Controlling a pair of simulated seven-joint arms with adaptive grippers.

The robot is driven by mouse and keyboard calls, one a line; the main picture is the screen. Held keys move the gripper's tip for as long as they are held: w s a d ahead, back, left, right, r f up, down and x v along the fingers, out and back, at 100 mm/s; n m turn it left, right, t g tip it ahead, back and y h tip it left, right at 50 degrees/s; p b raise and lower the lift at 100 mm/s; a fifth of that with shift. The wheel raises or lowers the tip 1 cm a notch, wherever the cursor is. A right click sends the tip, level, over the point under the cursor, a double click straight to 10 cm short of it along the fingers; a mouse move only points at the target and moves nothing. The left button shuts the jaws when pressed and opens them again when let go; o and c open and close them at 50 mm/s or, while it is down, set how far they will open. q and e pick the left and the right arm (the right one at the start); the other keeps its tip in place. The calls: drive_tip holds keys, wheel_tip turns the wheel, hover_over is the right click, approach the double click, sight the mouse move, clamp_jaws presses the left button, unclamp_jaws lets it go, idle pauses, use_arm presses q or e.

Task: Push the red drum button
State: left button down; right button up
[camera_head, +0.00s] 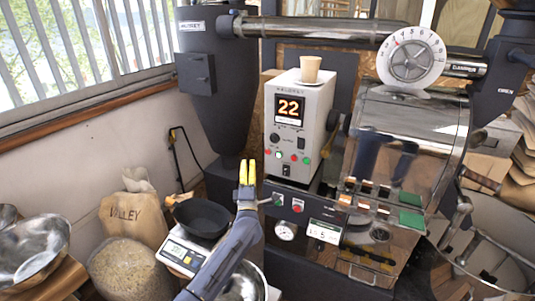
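A red button (297,206) sits on the dark front panel of the roaster, just right of a green button (278,199). The white control box (315,118) above also carries small red and green buttons along its lower face; the labels are too small to read, so I cannot tell which red one is named drum. My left gripper (247,172) points up, left of the control box and up and left of the panel's red button, apart from both in the picture. Its yellow fingers are side by side, shut and empty. My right gripper is not in view.
A paper cup (310,68) stands on the control box. A gauge (286,231) sits below the panel buttons. A black pan (203,217) on a scale (181,252), a bean sack (131,269) and a metal bowl (36,250) stand at left. The glossy drum housing (410,125) is at right.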

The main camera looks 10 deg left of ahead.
use_arm(q)
drive_tip(key=shift+w, duration=0.1)
drive_tip(key=w+d, duration=0.1)
drive_tip(key=w, duration=0.7)
drive_tip(key=shift+w+d, duration=0.25)
drive_tip(key=shift+d, duration=0.1)
drive_tip(key=shift+w+d, duration=0.15)
drive_tip(key=shift+w, duration=0.7)
idle(2.3)
drive_tip(key=shift+s, duration=0.2)
drive_tip(key=shift+s+a, duration=0.2)
drive_tip(key=shift+s, duration=0.45)
drive_tip(key=shift+s+a, duration=0.25)
drive_tip(key=shift+s, duration=1)
drive_tip(key=shift+s+a, duration=0.2)
drive_tip(key=shift+s, duration=1)
